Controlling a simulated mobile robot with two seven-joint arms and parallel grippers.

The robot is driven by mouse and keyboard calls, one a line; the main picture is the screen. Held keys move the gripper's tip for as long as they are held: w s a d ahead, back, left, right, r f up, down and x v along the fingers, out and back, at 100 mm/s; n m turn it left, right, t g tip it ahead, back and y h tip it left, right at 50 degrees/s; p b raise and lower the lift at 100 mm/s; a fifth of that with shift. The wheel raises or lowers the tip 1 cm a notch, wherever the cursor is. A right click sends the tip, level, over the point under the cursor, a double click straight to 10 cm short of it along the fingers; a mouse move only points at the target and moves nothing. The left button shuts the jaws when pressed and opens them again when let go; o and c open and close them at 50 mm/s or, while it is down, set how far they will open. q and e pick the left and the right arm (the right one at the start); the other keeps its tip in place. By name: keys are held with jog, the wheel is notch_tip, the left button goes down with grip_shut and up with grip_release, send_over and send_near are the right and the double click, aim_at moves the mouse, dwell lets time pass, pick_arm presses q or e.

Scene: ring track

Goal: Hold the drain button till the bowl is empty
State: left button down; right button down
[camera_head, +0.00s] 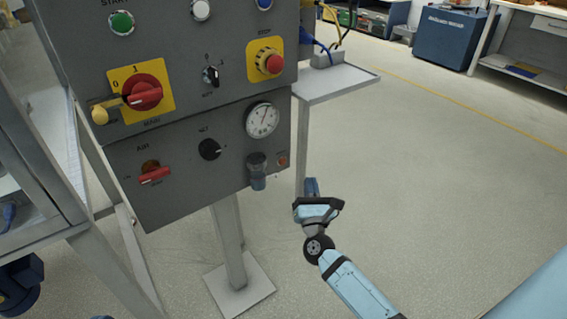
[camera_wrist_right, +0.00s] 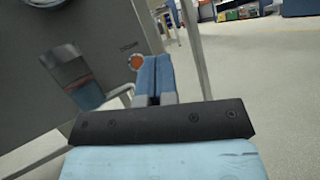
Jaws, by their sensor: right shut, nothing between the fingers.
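The drain button is a small orange-red round button (camera_head: 283,160) at the lower right of the grey panel; in the right wrist view it (camera_wrist_right: 136,62) shows just left of my fingertips. The bowl (camera_head: 257,172) hangs left of the button, dark above and blue-grey below; in the right wrist view it (camera_wrist_right: 78,75) shows a red mark on its side. I cannot tell its liquid level. My right gripper (camera_head: 311,184) is shut and empty, in front of the panel and to the right of the button, apart from it in the head view. My left gripper is not in view.
The grey panel (camera_head: 190,185) carries a gauge (camera_head: 262,120), a black knob (camera_head: 209,149), red rotary handles and a red stop button (camera_head: 274,64). A small shelf (camera_head: 340,82) stands to its right. The floor on the right is clear.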

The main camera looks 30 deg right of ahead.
aim_at(282, 161)
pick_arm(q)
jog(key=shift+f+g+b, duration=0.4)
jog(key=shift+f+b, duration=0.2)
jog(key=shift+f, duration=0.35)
pick_arm(e)
jog(key=w, duration=0.8)
jog(key=shift+a, duration=0.3)
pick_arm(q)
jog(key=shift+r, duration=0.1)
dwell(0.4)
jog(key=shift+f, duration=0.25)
pick_arm(e)
jog(key=shift+w, duration=0.15)
pick_arm(q)
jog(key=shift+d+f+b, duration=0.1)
jog(key=shift+b, duration=0.25)
pick_arm(e)
jog(key=shift+w, duration=0.3)
